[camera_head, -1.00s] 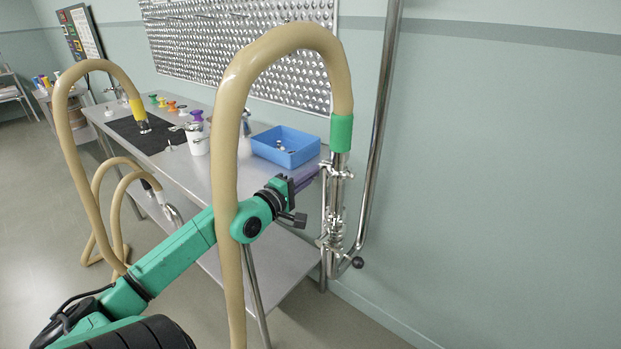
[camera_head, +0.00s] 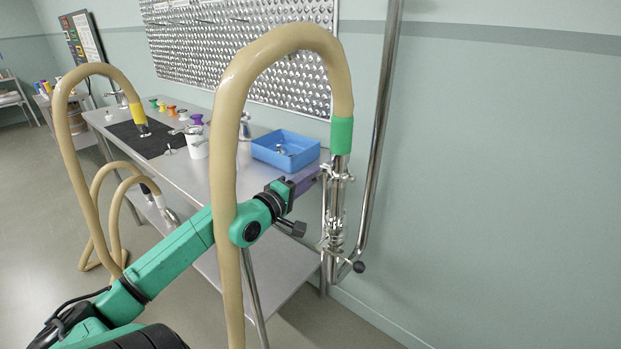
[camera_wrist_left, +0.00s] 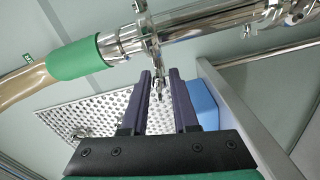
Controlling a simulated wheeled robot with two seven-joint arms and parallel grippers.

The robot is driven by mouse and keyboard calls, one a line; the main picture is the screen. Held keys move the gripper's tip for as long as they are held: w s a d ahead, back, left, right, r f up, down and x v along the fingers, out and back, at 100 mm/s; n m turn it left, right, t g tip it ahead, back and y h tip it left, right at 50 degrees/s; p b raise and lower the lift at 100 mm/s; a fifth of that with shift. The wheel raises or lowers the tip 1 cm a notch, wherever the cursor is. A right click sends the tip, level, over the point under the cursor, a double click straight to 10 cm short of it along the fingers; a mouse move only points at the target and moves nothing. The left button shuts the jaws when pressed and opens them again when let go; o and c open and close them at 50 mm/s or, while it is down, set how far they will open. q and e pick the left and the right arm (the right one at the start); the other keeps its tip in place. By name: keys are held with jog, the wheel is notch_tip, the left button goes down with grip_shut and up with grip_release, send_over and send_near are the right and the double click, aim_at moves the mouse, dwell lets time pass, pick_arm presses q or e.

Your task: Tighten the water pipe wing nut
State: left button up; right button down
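The steel water pipe (camera_head: 336,215) stands upright at the wall, with a green-ended beige hose (camera_head: 341,135) on top. A clamp (camera_head: 338,178) rings the joint below the green sleeve. In the left wrist view the clamp (camera_wrist_left: 146,32) crosses the pipe, and its wing nut (camera_wrist_left: 158,86) hangs between the finger tips. My left gripper (camera_head: 320,168) reaches the clamp from the left. In the wrist view its two purple fingers (camera_wrist_left: 163,78) are apart, one on each side of the wing nut, with a gap visible. Contact cannot be told. My right gripper is not in view.
A steel table (camera_head: 190,170) behind my arm holds a blue bin (camera_head: 285,150), a white cup (camera_head: 197,146) and a dark mat (camera_head: 150,143). The beige hose loops in front of my left arm. A lower clamp with a black-knobbed handle (camera_head: 358,267) sits on the pipe. The right side is clear.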

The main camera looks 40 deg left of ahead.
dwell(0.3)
pick_arm(q)
jog(key=s+b, duration=0.9)
jog(key=s, duration=0.5)
jog(key=shift+s+d, duration=0.2)
jog(key=shift+s, duration=0.05)
